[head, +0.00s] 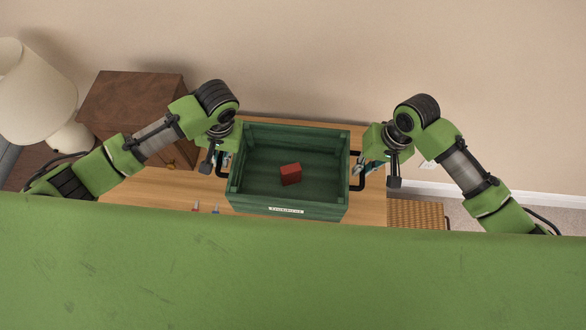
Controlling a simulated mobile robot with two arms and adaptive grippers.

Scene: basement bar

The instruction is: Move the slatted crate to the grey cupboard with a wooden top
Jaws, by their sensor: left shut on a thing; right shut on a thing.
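The slatted crate (287,208) is dark green with a label on its near side, and a small red block (290,174) lies inside it. It is on or just above a wooden top (160,188); I cannot tell if they touch. The front of the furniture below is hidden, so I cannot tell whether it is grey. My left gripper (222,160) is shut on the crate's left black handle. My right gripper (359,170) is shut on the right black handle. The fingers are partly hidden by the wrists.
A dark brown wooden cabinet (130,95) and a cream lamp (38,92) stand at the left. A beige wall (330,60) runs behind the wooden top. A woven item (417,214) is at the lower right. Small tools lie on the top near the crate.

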